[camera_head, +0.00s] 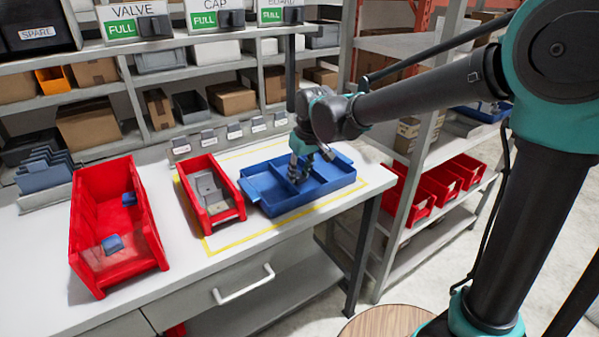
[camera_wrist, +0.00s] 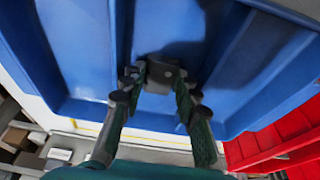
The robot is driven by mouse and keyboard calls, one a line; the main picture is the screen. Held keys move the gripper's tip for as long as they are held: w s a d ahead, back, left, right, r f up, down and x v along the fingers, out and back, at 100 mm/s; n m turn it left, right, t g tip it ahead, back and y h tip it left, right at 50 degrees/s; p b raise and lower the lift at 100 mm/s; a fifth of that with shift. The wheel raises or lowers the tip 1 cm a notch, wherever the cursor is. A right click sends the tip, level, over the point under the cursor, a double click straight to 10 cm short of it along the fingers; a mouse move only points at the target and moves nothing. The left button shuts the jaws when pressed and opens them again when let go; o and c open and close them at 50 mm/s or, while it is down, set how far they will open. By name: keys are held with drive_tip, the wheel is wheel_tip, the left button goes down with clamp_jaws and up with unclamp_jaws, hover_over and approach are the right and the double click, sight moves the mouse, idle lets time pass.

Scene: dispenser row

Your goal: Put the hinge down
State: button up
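The hinge (camera_wrist: 163,75) is a small dark grey piece in the wrist view, between my fingertips. My gripper (camera_wrist: 158,84) points down into the blue divided tray (camera_wrist: 75,108), and its fingers close in on both sides of the hinge. The hinge is over or in the middle compartment, between two dividers; I cannot tell whether it touches the tray floor. In the head view my gripper (camera_head: 301,172) is at the blue tray (camera_head: 325,188) on the bench, and the hinge cannot be made out there.
A narrow red bin (camera_head: 226,215) with grey parts stands just left of the tray. A larger red bin (camera_head: 117,262) with blue pieces stands farther left. Yellow tape (camera_head: 285,232) borders the tray area. Shelves with boxes rise behind the bench.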

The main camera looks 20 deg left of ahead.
drive_tip(key=shift+o, duration=0.7)
